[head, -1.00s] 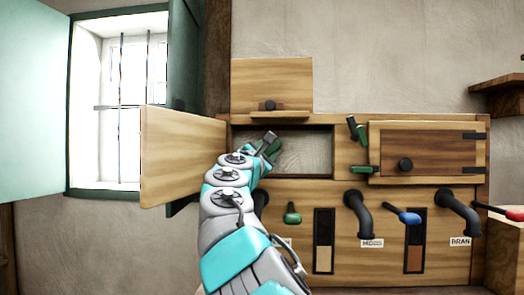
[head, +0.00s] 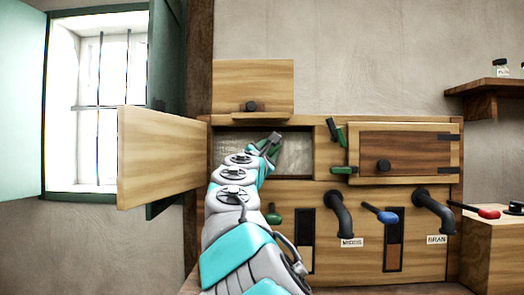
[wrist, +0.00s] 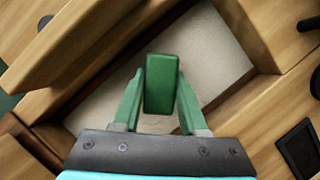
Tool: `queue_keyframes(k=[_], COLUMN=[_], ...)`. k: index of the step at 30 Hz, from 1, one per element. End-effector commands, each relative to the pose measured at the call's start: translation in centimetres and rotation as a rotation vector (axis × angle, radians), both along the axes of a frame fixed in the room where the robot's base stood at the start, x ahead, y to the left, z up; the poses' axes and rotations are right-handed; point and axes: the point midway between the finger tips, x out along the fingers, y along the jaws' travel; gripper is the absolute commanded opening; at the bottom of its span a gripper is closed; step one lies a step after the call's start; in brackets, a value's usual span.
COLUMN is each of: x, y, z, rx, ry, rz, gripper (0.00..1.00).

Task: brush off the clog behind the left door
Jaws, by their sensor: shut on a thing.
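The left door (head: 160,158) of the wooden cabinet stands swung open to the left. Behind it is an open compartment (head: 296,158) with a pale, rough surface inside. I cannot pick out a clog apart from that surface. My gripper (head: 268,146) is at the opening, in front of the pale surface. In the wrist view my gripper (wrist: 160,76) has its green fingers shut on a green block-like handle (wrist: 161,85), seen end-on. I take it for the brush; its bristles are hidden. Whether it touches the surface I cannot tell.
A right door (head: 415,152) with black hinges is shut, beside green latches (head: 338,133). A raised wooden flap (head: 253,85) is above the opening. Below are black pipes (head: 341,214), a green lever (head: 273,216) and a blue lever (head: 381,213). A shuttered window (head: 100,110) is at left.

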Motion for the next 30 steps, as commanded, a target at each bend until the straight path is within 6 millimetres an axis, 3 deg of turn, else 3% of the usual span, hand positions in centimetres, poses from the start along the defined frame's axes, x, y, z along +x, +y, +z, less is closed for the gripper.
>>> queue_keyframes(k=[3, 22, 30], x=[0.0, -0.5, -0.5], y=[-1.3, -4.6, -4.8], z=[-0.2, 0.0, 0.0], rx=[0.001, 0.000, 0.000], ry=[0.003, -0.001, 0.000], rz=[-0.004, -0.001, 0.000], gripper=[0.00, 0.00, 0.00])
